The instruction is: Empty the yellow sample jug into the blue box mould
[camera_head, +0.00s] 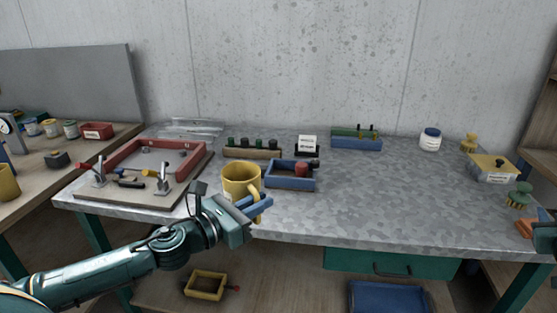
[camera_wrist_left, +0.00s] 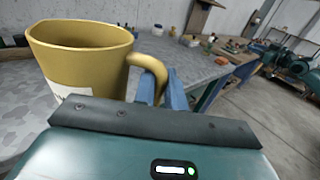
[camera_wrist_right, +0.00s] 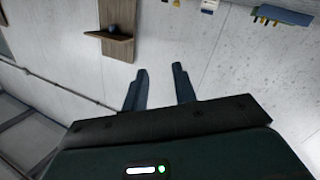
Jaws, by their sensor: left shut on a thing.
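The yellow sample jug (camera_head: 238,176) is near the front edge of the grey table, roughly upright, its mouth open at the top. My left gripper (camera_head: 258,207) is shut on its handle. The left wrist view shows the jug (camera_wrist_left: 85,62) close up, with the handle between the fingers (camera_wrist_left: 162,90). Its contents are hidden, and I cannot tell whether its base touches the table. The blue box mould (camera_head: 283,185) lies just right of the jug, with a red and dark cylinder at its right side. My right gripper (camera_wrist_right: 160,90) is open and empty.
A red frame (camera_head: 112,158) on a board with clamps stands left of the jug. A rack of dark-topped bottles (camera_head: 252,152) is behind it. A white jar (camera_head: 430,139), a yellow box (camera_head: 493,175) and brushes stand at right. The table's centre right is clear.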

